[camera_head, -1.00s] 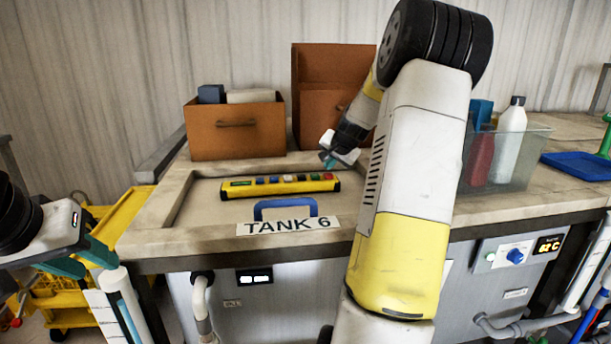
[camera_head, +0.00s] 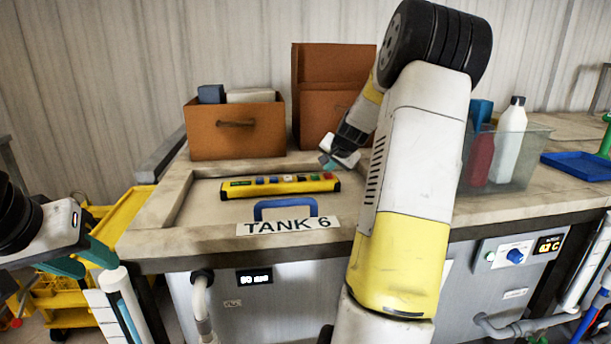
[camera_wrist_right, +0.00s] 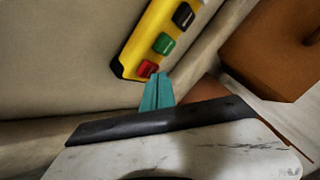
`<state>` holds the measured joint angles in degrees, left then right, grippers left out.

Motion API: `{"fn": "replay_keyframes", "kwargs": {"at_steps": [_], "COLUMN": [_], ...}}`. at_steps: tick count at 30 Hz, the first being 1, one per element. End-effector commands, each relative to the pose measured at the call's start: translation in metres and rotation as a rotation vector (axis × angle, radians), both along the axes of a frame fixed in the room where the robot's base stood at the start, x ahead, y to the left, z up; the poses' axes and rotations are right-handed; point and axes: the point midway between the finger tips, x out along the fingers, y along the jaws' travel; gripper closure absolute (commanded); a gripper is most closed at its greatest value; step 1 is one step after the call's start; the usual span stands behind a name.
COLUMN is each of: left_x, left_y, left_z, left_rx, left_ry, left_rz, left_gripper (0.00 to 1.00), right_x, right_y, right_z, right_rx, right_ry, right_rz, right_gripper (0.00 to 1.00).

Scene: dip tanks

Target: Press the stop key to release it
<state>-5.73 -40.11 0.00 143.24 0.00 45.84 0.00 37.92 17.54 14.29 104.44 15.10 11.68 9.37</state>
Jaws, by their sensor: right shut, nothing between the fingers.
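The yellow key bar (camera_head: 290,189) lies on the tank's lid with a row of coloured keys. A red key (camera_head: 328,176), which I take for the stop key, is at its right end; the red key also shows in the right wrist view (camera_wrist_right: 147,68). My right gripper (camera_head: 326,162) is shut and empty just behind that end. In the right wrist view its teal fingertips (camera_wrist_right: 159,76) are right beside the red key; I cannot tell whether they touch it. My left gripper (camera_head: 85,262) is open and empty at the far left, away from the bar.
A blue handle (camera_head: 286,207) and the TANK 6 label (camera_head: 287,226) are in front of the bar. Brown boxes (camera_head: 236,142) stand behind it. A clear bin with bottles (camera_head: 525,160) is at the right. A small display (camera_head: 254,277) on the front is lit.

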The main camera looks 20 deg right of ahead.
Motion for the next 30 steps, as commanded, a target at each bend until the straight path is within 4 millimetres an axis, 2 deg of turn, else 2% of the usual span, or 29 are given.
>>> {"fn": "replay_keyframes", "kwargs": {"at_steps": [19,30], "left_x": [0.0000,0.0000], "left_y": [0.0000,0.0000], "left_z": [0.0000,0.0000], "left_rx": [0.000,0.000], "left_ry": [0.000,0.000], "left_rz": [0.000,0.000], "left_gripper": [0.64,0.64], "right_x": [-0.0001,-0.0001], "right_y": [0.0000,0.0004], "right_z": [-0.0084,-0.0067], "right_rx": [0.001,0.000], "right_ry": [0.001,0.001], "right_rz": [0.001,0.001], "right_gripper": [1.00,1.00]}}
